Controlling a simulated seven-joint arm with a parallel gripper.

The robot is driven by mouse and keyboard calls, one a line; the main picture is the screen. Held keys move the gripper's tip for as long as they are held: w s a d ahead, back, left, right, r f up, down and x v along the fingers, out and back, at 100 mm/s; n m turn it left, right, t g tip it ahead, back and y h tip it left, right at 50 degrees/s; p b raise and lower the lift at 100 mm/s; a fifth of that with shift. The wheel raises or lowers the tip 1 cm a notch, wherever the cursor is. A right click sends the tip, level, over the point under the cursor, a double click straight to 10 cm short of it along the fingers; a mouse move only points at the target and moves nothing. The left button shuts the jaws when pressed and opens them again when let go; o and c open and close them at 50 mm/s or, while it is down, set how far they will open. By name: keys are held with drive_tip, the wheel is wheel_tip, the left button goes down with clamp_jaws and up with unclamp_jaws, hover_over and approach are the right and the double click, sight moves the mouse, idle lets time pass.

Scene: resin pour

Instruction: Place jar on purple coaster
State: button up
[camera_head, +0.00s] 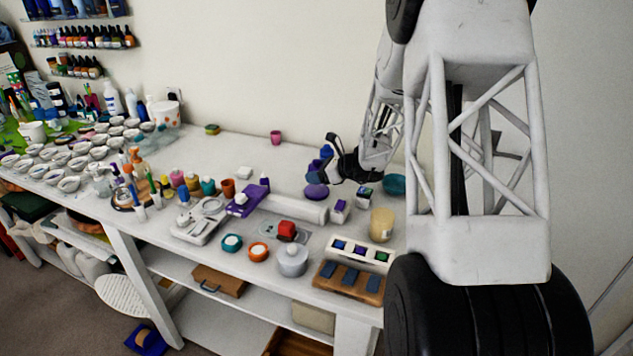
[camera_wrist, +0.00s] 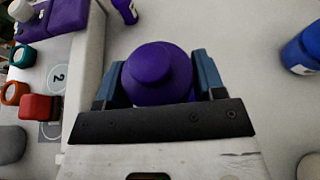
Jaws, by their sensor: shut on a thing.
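My gripper (camera_head: 325,178) is over the rear middle of the bench, with its fingers pointing down and left. In the wrist view my gripper (camera_wrist: 158,82) has a blue-grey finger on either side of a round purple jar (camera_wrist: 157,75) with a smaller raised disc on top, and is shut on it. In the head view a rounded purple shape (camera_head: 316,191) at the fingers appears to be this jar. I cannot tell whether its base touches the bench.
A blue container (camera_wrist: 303,52) stands near the jar on the wall side. A long white block (camera_head: 300,208) lies in front. A teal bowl (camera_head: 394,185) is right. Bench behind is mostly clear.

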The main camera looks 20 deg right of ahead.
drive_tip(key=shift+f, duration=1.65)
drive_tip(key=shift+f, duration=0.1)
drive_tip(key=o, duration=1.1)
drive_tip(key=shift+v, duration=6.05)
